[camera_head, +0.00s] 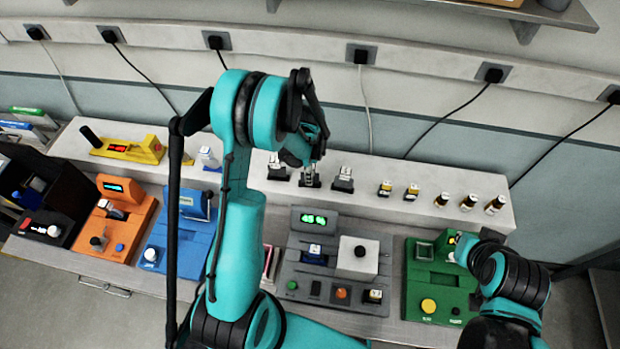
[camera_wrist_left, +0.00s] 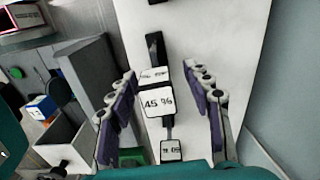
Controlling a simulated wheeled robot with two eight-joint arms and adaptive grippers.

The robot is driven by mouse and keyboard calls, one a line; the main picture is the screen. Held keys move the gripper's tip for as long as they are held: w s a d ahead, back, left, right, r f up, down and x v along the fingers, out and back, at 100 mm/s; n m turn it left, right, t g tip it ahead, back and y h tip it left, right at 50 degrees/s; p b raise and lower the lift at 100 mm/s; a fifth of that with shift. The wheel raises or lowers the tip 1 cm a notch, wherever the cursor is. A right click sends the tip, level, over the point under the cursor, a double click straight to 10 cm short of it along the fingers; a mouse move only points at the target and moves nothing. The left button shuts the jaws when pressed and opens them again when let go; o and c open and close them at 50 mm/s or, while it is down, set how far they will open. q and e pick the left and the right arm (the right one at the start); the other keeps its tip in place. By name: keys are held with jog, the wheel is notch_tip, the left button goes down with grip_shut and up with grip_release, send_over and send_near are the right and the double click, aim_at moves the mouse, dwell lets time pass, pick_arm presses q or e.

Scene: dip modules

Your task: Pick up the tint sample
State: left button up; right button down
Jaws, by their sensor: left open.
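My left gripper (camera_head: 309,158) is open above the back shelf, over the middle of three small samples in black holders. In the head view this middle holder (camera_head: 310,181) is partly hidden by the gripper. I cannot tell for sure that it is the tint sample. The right arm ends in a gripper (camera_head: 464,247) beside the green device; its fingers are unclear.
Neighbouring samples stand close on the left (camera_head: 277,172) and right (camera_head: 343,181). Small bottles (camera_head: 412,192) line the shelf (camera_head: 375,208) farther right. Below stand a grey device (camera_head: 335,265) with a green display, a green device (camera_head: 432,285), and blue (camera_head: 178,250) and orange (camera_head: 118,228) ones.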

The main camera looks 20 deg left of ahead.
pick_arm(q)
jog(key=shift+s+r, duration=0.1)
jog(key=shift+s, duration=0.05)
jog(key=shift+c, duration=0.9)
grip_shut()
